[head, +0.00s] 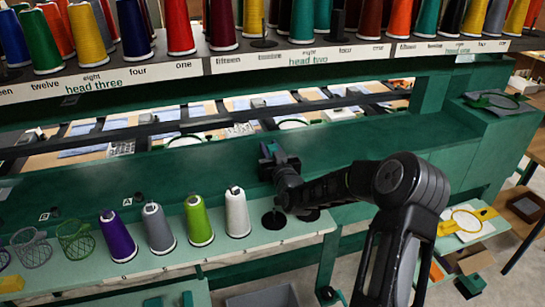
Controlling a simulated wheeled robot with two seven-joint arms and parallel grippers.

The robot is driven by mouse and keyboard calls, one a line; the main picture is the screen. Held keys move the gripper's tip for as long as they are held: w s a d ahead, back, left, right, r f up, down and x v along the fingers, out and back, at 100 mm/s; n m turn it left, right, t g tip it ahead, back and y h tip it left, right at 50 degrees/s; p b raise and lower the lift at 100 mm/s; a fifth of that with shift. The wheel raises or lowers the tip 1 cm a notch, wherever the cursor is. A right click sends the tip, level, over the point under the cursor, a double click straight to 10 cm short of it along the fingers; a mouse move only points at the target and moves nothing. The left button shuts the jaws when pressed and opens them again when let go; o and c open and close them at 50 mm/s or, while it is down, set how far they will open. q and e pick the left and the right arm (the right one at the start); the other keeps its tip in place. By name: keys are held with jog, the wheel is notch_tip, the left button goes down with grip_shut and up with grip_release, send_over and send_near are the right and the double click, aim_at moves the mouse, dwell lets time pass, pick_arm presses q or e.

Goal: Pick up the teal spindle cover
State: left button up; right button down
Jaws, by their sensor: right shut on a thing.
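My right gripper (270,158) reaches from the lower right over the pale green shelf (185,272), in front of the dark green machine beam. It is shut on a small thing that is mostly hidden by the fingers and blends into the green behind. It seems to be the teal spindle cover, but its outline is not clear. Below the gripper, a black spindle base (273,219) stands empty on the shelf, with a second dark one beside it, partly behind my arm. My left gripper is not in view.
Purple (117,236), grey (158,229), lime (198,221) and white (237,213) cones stand left of the gripper. Grey (31,248) and green (75,241) wire baskets stand farther left. A labelled rack of many cones runs above. A yellow hoop lies at right.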

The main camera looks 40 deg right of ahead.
notch_tip(320, 180, up, 10)
jog(key=b, duration=0.2)
dwell(0.5)
dwell(1.1)
